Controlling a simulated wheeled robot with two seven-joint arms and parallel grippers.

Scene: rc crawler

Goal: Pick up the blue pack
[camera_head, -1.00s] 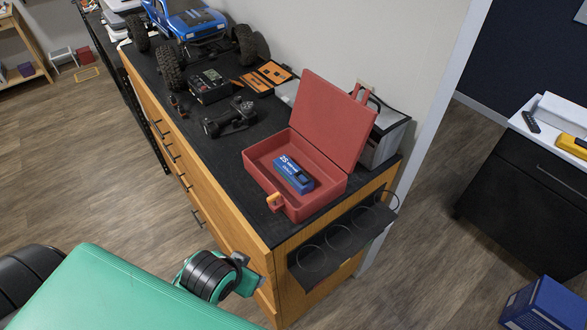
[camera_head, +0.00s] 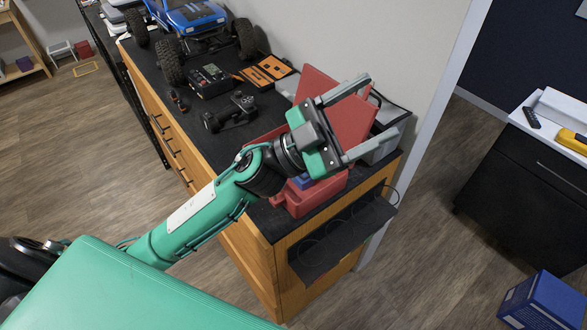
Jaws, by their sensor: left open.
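The blue pack (camera_head: 302,181) lies inside the open red case (camera_head: 320,198) on the black-topped cabinet. Only a small blue patch of it shows, because my left gripper and wrist cover the rest. My left gripper (camera_head: 375,117) is open, its two grey fingers spread apart and pointing right, in front of the case's raised red lid. I see nothing between the fingers. I cannot tell how high it is above the case. My right gripper is not in view.
A blue RC crawler (camera_head: 190,20), a black charger (camera_head: 209,81), an orange-and-black case (camera_head: 265,72) and a black part (camera_head: 229,112) occupy the cabinet top (camera_head: 150,68). A grey bag stands behind the red lid, near the wall. A dark holder (camera_head: 340,240) hangs on the cabinet's end.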

